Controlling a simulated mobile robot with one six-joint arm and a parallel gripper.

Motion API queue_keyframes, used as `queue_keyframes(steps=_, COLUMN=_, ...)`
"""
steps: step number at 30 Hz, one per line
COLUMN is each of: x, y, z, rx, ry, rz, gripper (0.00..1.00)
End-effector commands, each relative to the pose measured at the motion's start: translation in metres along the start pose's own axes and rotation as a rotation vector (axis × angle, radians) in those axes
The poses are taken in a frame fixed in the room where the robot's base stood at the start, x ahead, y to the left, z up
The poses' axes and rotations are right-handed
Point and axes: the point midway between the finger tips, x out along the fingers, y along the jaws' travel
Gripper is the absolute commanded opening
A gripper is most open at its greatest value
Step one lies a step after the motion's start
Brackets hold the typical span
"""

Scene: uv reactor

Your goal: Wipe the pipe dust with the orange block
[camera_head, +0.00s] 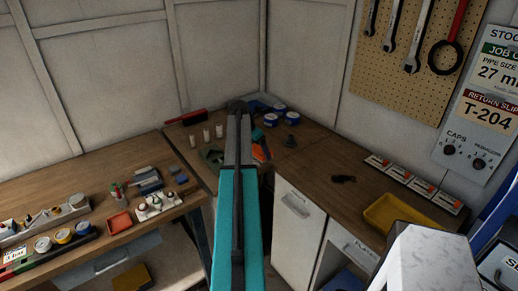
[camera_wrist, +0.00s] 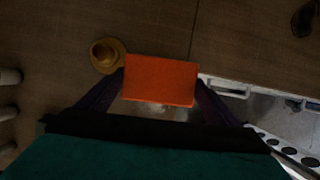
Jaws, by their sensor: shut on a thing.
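The orange block (camera_wrist: 160,80) is between the two fingers of my gripper (camera_wrist: 162,92) in the wrist view. My gripper is shut on it, above or close to the brown bench top. In the head view my arm reaches away from me to the back corner bench, and my gripper (camera_head: 239,106) is seen from behind. The arm covers much of what lies below it, and I cannot make out the held block for certain there. I cannot clearly pick out the pipe or its dust in either view.
A yellow round piece (camera_wrist: 107,55) is left of the block. White cylinders (camera_head: 205,137) and blue-and-white tins (camera_head: 271,119) stand on the corner bench. A dark object (camera_head: 343,179) and a yellow tray (camera_head: 397,213) are on the right bench. Bare wood lies around the dark object.

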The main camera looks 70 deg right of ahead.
Motion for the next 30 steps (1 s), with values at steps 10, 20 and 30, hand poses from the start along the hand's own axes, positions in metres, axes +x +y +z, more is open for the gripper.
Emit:
queue_keyframes(steps=10, x=0.018, y=-0.001, z=-0.007, rx=0.001, ry=0.000, rz=-0.001, gripper=0.68)
queue_keyframes(steps=20, x=0.018, y=-0.001, z=-0.007, rx=0.002, ry=0.000, rz=-0.001, gripper=0.68)
queue_keyframes(steps=30, x=0.018, y=-0.001, z=-0.006, rx=0.002, ry=0.000, rz=-0.001, gripper=0.68)
